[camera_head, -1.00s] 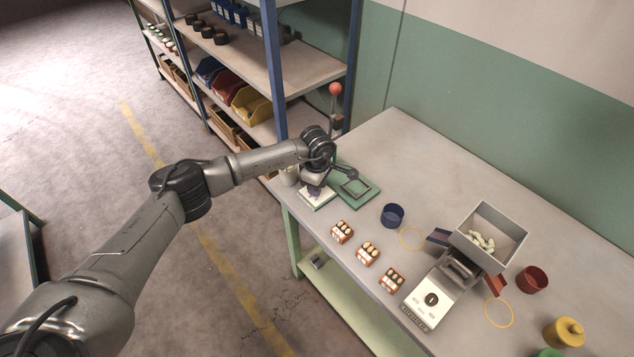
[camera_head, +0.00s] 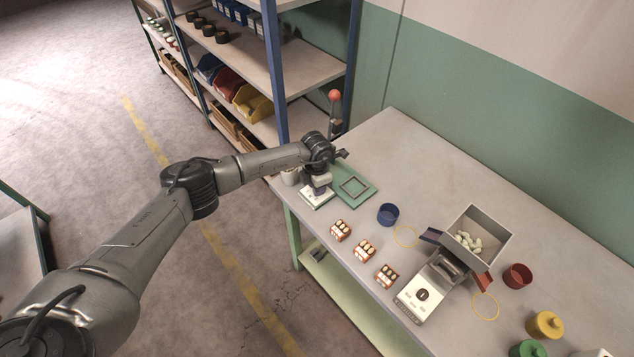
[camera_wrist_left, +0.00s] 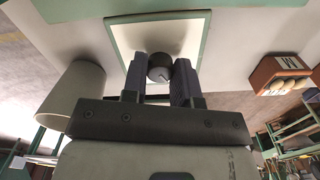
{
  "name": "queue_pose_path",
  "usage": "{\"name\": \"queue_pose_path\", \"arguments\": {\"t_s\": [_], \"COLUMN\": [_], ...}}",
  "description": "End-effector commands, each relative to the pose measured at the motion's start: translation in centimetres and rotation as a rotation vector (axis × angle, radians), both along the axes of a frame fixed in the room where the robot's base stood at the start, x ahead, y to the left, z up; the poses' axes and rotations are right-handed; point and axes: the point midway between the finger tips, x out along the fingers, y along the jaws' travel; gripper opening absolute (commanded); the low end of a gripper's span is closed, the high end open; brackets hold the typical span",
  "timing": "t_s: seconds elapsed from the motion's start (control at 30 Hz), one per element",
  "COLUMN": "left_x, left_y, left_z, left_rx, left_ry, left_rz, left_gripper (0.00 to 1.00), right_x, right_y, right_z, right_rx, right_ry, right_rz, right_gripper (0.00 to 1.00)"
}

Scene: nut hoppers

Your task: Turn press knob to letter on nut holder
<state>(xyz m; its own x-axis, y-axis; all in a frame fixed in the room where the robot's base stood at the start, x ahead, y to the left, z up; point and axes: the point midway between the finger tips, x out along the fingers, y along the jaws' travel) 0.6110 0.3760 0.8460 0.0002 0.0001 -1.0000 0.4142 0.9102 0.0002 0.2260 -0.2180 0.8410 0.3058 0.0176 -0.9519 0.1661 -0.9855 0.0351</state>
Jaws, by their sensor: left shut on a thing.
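The press has a green base (camera_head: 362,199) with a white panel (camera_head: 318,202) at the table's far left corner, and a red ball (camera_head: 335,95) tops its lever. My left gripper (camera_head: 317,192) is low over the panel. In the left wrist view, my left gripper (camera_wrist_left: 162,80) has its fingers on either side of the dark round knob (camera_wrist_left: 159,66), shut on it. The knob's pointer mark and the panel's letters are hard to read. Several nuts sit in three small orange nut holders (camera_head: 340,231). My right gripper is out of view.
A pale cup (camera_head: 289,177) stands close beside the press and also shows in the left wrist view (camera_wrist_left: 75,95). A blue cup (camera_head: 388,214), a hopper machine (camera_head: 478,238) and a red cup (camera_head: 517,276) stand further right. The table's back is clear.

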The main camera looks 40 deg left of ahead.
Motion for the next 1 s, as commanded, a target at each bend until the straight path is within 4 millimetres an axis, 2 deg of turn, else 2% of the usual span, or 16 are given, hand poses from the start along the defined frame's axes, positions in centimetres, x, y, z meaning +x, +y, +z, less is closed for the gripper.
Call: {"name": "queue_pose_path", "arguments": {"t_s": [0.1,0.4,1.0], "left_x": [0.0,0.0,0.0], "left_y": [-0.1,0.0,0.0], "left_z": [0.3,0.2,0.1], "left_rx": [-0.001,-0.001,-0.001], "left_ry": [0.000,0.001,-0.001], "left_rz": [0.080,0.223,0.277], "left_gripper": [0.03,0.03,0.03], "right_x": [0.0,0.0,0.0], "right_y": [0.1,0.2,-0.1], "right_z": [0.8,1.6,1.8], "right_rx": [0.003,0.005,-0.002], "right_ry": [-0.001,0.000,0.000], "right_rz": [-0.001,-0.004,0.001], "right_gripper": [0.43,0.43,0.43]}}
